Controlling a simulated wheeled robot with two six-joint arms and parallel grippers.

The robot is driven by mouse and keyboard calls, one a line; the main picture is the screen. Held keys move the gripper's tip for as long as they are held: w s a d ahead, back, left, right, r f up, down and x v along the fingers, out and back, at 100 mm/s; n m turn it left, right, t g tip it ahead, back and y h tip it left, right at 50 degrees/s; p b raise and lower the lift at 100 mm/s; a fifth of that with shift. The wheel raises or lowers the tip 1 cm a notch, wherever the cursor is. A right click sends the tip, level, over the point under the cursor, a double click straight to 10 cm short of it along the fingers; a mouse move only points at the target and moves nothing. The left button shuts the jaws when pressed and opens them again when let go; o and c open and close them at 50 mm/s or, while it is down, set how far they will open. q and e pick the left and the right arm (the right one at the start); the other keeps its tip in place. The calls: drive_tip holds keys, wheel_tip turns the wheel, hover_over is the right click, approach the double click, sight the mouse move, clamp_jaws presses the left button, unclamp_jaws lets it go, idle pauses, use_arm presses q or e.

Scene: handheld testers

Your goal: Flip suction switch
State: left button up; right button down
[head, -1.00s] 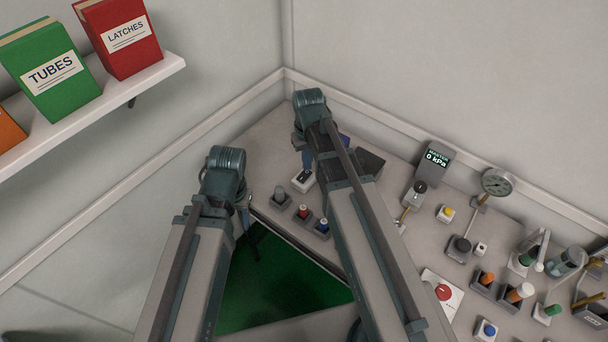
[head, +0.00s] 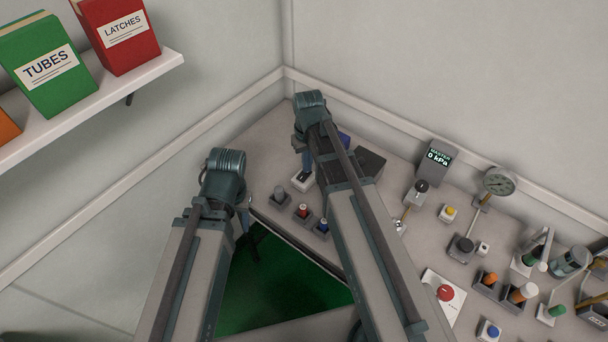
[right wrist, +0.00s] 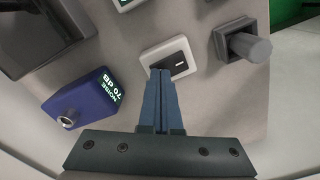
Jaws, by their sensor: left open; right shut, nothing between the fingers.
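A rocker switch (right wrist: 174,62), dark in a white frame, lies on the grey panel. It also shows in the head view (head: 301,182), partly beside my right gripper (head: 306,163). In the right wrist view my right gripper (right wrist: 161,72) is shut with nothing between its blue fingers. Its tips are at the near edge of the switch; I cannot tell if they touch it. No label for the switch is readable. My left gripper (head: 246,208) is mostly hidden behind its own arm, left of the panel; it is open.
A blue noise meter (right wrist: 86,98) reading 70 dB and a grey knob (right wrist: 244,45) flank the switch. Red and blue plungers (head: 303,211), a gauge (head: 498,182), a display reading 0 kPa (head: 436,157) and a red button (head: 445,293) stand on the panel. A shelf (head: 95,98) holds binders.

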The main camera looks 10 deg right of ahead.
drive_tip(key=shift+f, duration=0.25)
drive_tip(key=shift+r, duration=0.15)
wheel_tip(320, 180, up, 7)
drive_tip(key=p, duration=0.7)
drive_tip(key=s+a+n+h, duration=0.1)
drive_tip(key=s+a+n, duration=0.1)
drive_tip(key=s+a, duration=0.8)
drive_tip(key=s, duration=0.4)
drive_tip(key=shift+s+a, duration=0.15)
drive_tip(key=shift+a, duration=0.1)
idle(0.3)
